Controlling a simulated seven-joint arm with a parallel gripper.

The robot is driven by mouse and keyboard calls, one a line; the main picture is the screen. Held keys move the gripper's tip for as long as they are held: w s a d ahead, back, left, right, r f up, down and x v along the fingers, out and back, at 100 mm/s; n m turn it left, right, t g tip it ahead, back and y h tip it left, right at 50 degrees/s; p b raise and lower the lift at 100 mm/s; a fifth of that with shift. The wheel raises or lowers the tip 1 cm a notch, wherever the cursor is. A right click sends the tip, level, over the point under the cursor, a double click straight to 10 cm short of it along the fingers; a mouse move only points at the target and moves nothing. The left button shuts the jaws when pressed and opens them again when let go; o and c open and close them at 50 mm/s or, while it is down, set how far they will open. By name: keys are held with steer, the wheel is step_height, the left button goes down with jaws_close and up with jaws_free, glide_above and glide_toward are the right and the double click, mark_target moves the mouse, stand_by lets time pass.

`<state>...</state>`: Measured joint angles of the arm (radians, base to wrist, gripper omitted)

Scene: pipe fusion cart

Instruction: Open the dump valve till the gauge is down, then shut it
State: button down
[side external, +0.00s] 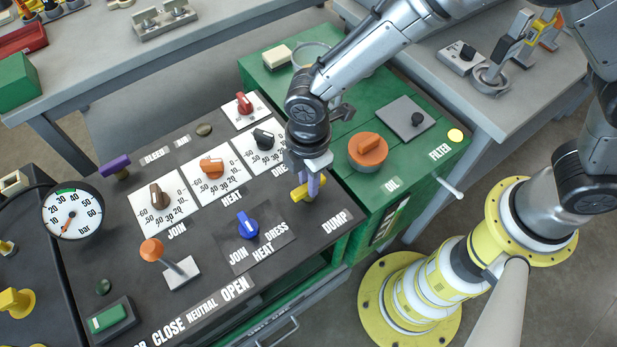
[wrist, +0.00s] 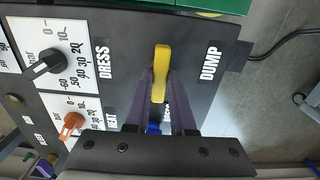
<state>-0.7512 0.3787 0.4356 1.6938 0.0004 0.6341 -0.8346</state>
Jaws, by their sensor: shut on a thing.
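The yellow dump valve handle (side external: 308,188) is on the dark panel, beside the DUMP label (side external: 335,221). My gripper (side external: 311,181) comes down from above and is shut on it. In the wrist view, the yellow handle (wrist: 160,73) lies lengthwise up the picture, with the purple fingers of my gripper (wrist: 160,92) on both sides of its lower part. The round white pressure gauge (side external: 72,211), marked bar, stands at the left; its orange needle points to the lower left, near the low end. The exact reading is too small to tell.
A blue selector knob (side external: 247,225) and an orange-topped lever (side external: 152,250) are left of my gripper. Several pressure knobs sit on white scales behind, including a black one (side external: 263,138). An orange oil cap (side external: 369,148) is on the green cabinet to the right.

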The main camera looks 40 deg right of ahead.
steer(key=c, duration=0.8)
jaws_free()
steer(key=shift+o, duration=0.2)
steer(key=shift+r, duration=0.1)
step_height(320, 180, up, 14)
